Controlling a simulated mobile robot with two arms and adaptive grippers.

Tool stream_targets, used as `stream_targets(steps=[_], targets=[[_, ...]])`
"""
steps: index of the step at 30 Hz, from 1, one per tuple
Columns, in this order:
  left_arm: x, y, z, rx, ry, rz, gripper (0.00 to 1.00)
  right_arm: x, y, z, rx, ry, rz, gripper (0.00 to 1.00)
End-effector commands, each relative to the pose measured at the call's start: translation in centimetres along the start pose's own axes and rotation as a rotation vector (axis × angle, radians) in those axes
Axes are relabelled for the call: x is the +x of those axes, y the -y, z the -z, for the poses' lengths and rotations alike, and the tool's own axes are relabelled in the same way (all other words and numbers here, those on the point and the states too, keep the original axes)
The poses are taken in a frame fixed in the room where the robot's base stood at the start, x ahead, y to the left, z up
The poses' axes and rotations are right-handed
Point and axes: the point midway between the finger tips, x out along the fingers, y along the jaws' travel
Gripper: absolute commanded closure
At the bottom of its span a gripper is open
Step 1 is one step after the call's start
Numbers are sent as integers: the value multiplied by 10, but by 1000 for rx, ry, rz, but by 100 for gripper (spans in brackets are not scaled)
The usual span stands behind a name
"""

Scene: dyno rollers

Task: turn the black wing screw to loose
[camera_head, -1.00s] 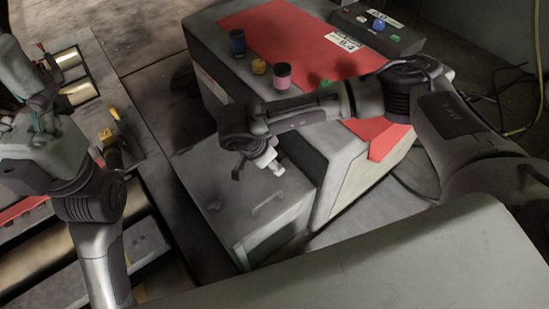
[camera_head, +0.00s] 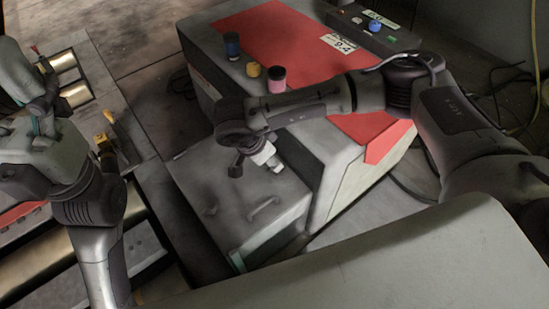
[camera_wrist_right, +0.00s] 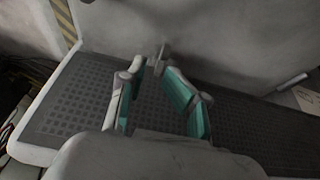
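A small dark upright piece, which looks like the wing screw (camera_head: 210,210), stands on top of the low grey box (camera_head: 234,225). In the right wrist view a small upright piece (camera_wrist_right: 160,55), apparently the same one, shows just beyond the gap between the fingertips. My right gripper (camera_wrist_right: 153,66) is open and empty there, its teal-padded fingers apart. In the head view my right gripper (camera_head: 254,165) hangs above the box, up and right of the screw and apart from it. My left gripper (camera_head: 43,112) is at the far left, and its fingers are not clear.

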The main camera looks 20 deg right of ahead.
Motion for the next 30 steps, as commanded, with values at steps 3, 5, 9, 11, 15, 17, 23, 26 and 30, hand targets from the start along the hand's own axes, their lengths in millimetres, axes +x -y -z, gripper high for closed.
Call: stream_targets(steps=[3,5,9,11,15,17,23,26,30], targets=[[0,0,0,0,0,0,25,-27,2,1,-2,2,6,67],[0,0,0,0,1,0,25,-41,2,1,-3,2,7,67],[0,0,-1,0,1,0,25,-69,2,3,-4,1,5,67],[0,0,-1,0,1,1,25,-78,2,3,-4,1,5,67],[0,1,-2,0,2,1,25,-93,2,4,-3,1,4,67],[0,1,-2,0,2,1,25,-96,1,4,-3,0,2,67],[0,1,-2,0,2,1,25,-99,1,4,-3,-1,1,67],[0,1,-1,0,2,1,25,-99,1,4,-3,0,1,67],[0,0,-1,0,1,1,25,-99,1,4,-3,0,2,67]])
